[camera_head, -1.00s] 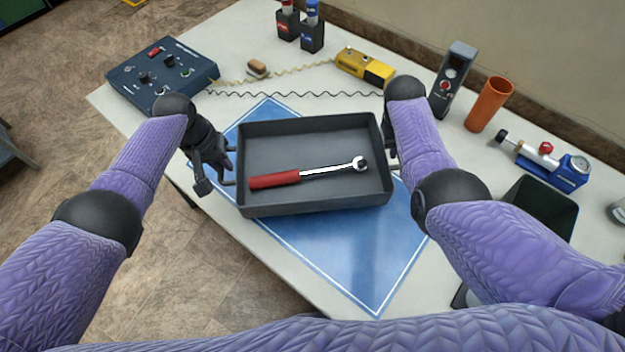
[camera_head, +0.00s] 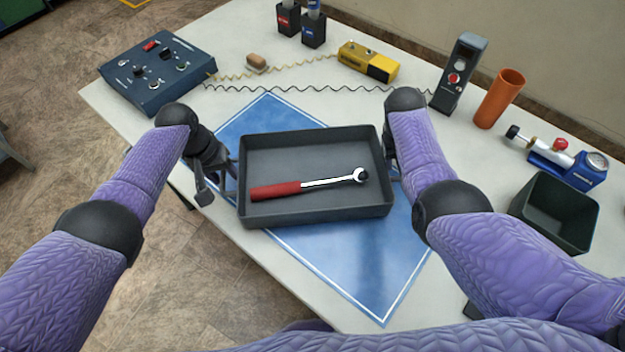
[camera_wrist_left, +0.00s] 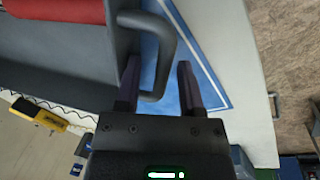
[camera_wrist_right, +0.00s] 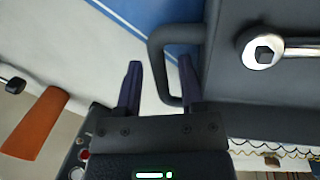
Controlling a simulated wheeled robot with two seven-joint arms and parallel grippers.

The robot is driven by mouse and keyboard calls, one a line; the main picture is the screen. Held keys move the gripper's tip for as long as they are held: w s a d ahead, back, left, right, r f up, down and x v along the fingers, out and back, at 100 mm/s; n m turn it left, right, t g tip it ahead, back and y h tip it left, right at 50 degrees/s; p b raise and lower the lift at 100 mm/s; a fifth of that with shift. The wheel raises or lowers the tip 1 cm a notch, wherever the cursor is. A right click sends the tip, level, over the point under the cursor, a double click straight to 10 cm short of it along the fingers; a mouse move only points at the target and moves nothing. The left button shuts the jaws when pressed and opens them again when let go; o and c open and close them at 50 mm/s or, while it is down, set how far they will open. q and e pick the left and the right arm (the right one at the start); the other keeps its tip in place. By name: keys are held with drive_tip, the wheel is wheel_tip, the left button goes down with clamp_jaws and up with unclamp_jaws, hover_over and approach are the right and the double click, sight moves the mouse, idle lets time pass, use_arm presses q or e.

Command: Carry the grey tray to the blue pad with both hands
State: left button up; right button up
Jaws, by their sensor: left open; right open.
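The grey tray (camera_head: 315,215) sits level over the blue pad (camera_head: 350,265), covering its middle; it appears to rest on it. A red-handled wrench (camera_head: 305,186) lies inside the tray. My left gripper (camera_head: 226,178) is at the tray's left handle. In the left wrist view its open fingers (camera_wrist_left: 158,82) stand on either side of the handle bar (camera_wrist_left: 168,55). My right gripper (camera_head: 394,165) is at the right handle. In the right wrist view its open fingers (camera_wrist_right: 160,82) straddle that handle (camera_wrist_right: 158,52), with a gap visible.
A blue control box (camera_head: 158,75) stands at the left. A yellow device (camera_head: 367,62), a grey meter (camera_head: 459,75), an orange tube (camera_head: 499,98), a blue gauge unit (camera_head: 570,165) and a dark bin (camera_head: 556,212) stand behind and right. The pad's near part is clear.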

drive_tip(key=shift+r, duration=0.3)
use_arm(q)
wheel_tip(320, 180, up, 12)
drive_tip(key=a, duration=0.2)
drive_tip(key=shift+s+a+f, duration=0.15)
drive_tip(key=shift+f, duration=0.05)
use_arm(e)
wheel_tip(320, 180, up, 11)
drive_tip(key=a, duration=0.2)
drive_tip(key=shift+s+a, duration=0.15)
use_arm(q)
drive_tip(key=shift+r, duration=0.1)
use_arm(e)
drive_tip(key=shift+r, duration=0.15)
